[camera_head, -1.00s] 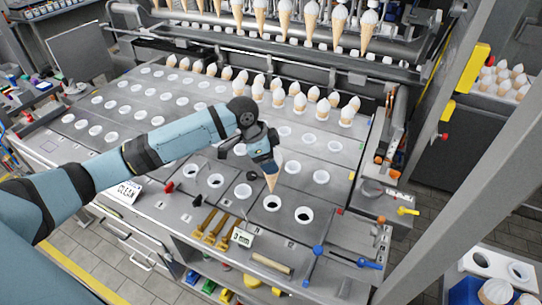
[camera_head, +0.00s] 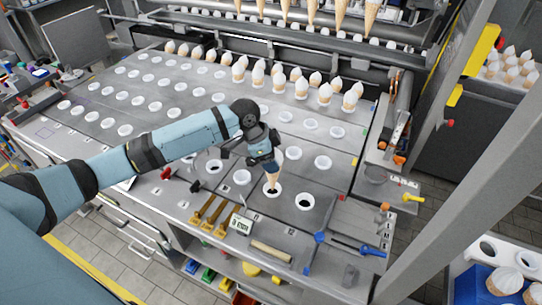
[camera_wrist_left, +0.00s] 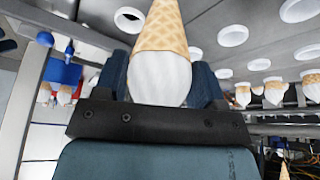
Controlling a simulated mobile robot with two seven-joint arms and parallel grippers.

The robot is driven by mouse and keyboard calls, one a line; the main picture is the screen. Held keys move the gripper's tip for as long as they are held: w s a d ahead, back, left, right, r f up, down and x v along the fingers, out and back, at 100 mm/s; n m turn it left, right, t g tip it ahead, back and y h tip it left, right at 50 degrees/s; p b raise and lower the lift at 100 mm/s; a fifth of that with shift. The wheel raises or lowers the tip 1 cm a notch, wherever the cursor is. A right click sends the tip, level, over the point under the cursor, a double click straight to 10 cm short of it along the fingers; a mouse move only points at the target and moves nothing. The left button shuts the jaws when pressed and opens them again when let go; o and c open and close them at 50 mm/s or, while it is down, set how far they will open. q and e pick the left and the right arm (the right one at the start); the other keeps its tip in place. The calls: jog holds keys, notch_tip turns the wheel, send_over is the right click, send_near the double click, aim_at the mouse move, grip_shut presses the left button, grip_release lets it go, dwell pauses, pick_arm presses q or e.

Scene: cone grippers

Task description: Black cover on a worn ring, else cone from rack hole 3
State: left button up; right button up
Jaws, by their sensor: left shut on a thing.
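My left gripper (camera_head: 264,160) is shut on an ice-cream cone (camera_head: 271,177) with a white top. The cone points tip down, and its tip is at the opening of a white ring (camera_head: 280,191) in the grey plate. I cannot tell how deep the tip sits. In the left wrist view the cone (camera_wrist_left: 172,28) stands between the fingers (camera_wrist_left: 160,85). Another ring (camera_head: 304,202) to the right shows a dark, empty hole. A white rack (camera_head: 463,262) at the lower right has an open hole and white-topped cones. My right gripper is not in view.
Several white-topped cones (camera_head: 301,88) stand in back rows of the plate. Yellow-handled tools (camera_head: 208,213), a small sign (camera_head: 241,225) and blue-ended tools (camera_head: 320,238) lie along the front. A grey post (camera_head: 450,200) crosses the right side.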

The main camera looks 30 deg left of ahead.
aim_at(271, 176)
pick_arm(q)
jog(key=shift+f+b, duration=1.65)
jog(key=shift+f, duration=1.5)
jog(key=shift+f+b, duration=0.35)
jog(key=shift+f, duration=0.7)
jog(key=o, duration=0.8)
jog(key=shift+c, duration=0.2)
